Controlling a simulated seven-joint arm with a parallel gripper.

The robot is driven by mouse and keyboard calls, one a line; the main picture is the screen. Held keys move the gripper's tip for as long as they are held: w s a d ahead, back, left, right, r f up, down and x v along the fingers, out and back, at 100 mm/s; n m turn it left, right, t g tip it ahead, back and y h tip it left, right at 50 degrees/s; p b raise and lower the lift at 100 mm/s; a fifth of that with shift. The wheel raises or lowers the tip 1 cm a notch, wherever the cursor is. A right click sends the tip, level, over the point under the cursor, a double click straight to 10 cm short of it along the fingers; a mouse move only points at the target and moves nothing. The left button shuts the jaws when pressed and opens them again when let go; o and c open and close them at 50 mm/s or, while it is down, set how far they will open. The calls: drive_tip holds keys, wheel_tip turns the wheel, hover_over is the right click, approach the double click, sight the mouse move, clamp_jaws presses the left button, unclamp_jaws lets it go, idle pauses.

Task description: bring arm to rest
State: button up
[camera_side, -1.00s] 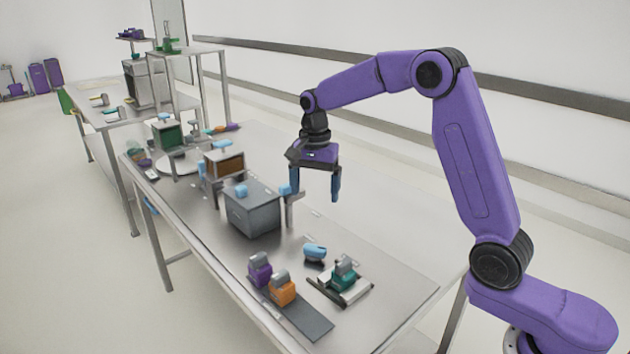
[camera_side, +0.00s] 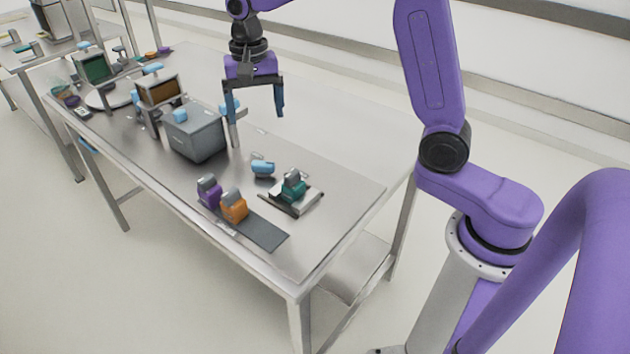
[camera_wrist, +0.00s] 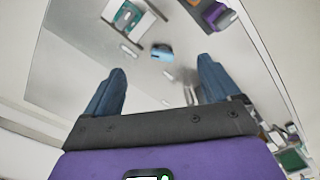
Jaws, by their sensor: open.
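My gripper (camera_side: 256,112) hangs fingers-down above the steel table (camera_side: 330,175), with its two blue-grey fingers spread apart and nothing between them. In the side view it appears just right of the grey bin (camera_side: 197,138), which sits closed-looking on the table with a small blue piece (camera_side: 180,116) on top. The wrist view also shows my gripper (camera_wrist: 161,65) open and empty, with bare table between the fingertips. My elbow is cut off by the top edge of the side view.
A light-blue item (camera_side: 263,168) and a teal device on a tray (camera_side: 293,188) are near the table's front right. Purple (camera_side: 209,193) and orange (camera_side: 234,206) blocks sit by a dark strip (camera_side: 262,236). A brown-fronted box (camera_side: 158,90) stands beyond the bin.

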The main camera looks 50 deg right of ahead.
drive_tip(key=s+d+f+n, duration=0.1)
drive_tip(key=s+n, duration=0.9)
drive_tip(key=s, duration=0.6)
drive_tip(key=s+d+f+n, duration=0.1)
drive_tip(key=s+f+n, duration=0.1)
drive_tip(key=s+n, duration=0.8)
drive_tip(key=s, duration=0.6)
drive_tip(key=shift+s+d+f, duration=0.15)
drive_tip(key=shift+d, duration=0.15)
